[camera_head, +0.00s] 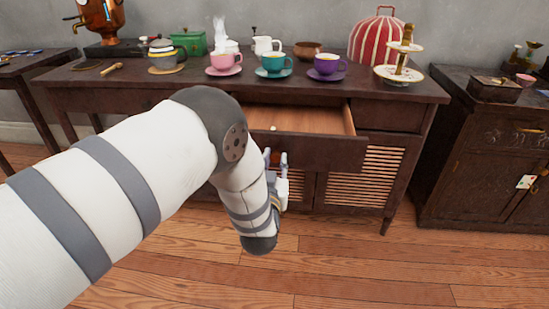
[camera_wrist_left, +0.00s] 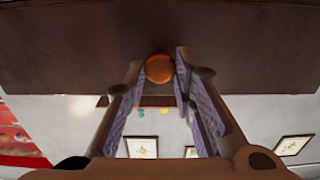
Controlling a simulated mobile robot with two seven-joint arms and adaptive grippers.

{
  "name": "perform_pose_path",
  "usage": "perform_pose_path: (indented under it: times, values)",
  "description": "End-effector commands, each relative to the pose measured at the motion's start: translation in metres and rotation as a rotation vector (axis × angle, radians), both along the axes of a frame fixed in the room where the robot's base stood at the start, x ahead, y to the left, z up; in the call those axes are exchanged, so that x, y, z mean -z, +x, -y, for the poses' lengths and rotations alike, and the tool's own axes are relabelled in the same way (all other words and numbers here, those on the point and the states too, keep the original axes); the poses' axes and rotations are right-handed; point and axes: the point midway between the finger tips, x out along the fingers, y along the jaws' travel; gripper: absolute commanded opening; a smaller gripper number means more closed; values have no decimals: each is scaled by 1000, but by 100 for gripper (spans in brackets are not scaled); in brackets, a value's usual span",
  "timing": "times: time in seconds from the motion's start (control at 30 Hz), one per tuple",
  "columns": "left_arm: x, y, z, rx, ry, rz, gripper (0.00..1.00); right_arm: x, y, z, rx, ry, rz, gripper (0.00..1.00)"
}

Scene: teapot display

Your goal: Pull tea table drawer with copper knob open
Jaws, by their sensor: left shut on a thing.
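The tea table (camera_head: 405,92) is dark wood, and its drawer (camera_head: 320,120) is pulled out, showing a lighter wooden inside. The drawer front (camera_head: 335,153) faces me. My left gripper (camera_head: 277,160) is at the drawer front, partly hidden by my own arm. In the left wrist view the round copper knob (camera_wrist_left: 159,68) sits between the fingertips of my left gripper (camera_wrist_left: 160,75), against the dark drawer front (camera_wrist_left: 80,45). The gripper is shut on the knob. My arm hides the drawer's left part. My right gripper is not in view.
Pink (camera_head: 224,62), teal (camera_head: 272,64) and purple (camera_head: 327,66) cups, a tiered stand (camera_head: 399,74) and a red striped cozy (camera_head: 374,43) stand on the table. A dark cabinet (camera_head: 480,150) stands at right. The wooden floor (camera_head: 400,270) in front is clear.

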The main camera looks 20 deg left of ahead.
Motion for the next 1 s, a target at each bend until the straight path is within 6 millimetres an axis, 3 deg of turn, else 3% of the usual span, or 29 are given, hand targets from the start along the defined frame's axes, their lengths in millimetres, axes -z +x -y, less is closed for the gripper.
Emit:
perform_pose_path:
  times: [0.4,0.43,0.5,0.83,1.0]
  values:
    - [0,-1,0,-1,0,0,0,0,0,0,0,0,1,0]
    - [0,-1,0,-1,0,0,31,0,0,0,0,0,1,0]
    - [0,-1,0,0,0,0,44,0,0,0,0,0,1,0]
    - [0,-5,2,0,0,-1,44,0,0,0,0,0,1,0]
    - [1,-41,12,2,1,-5,44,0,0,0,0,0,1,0]
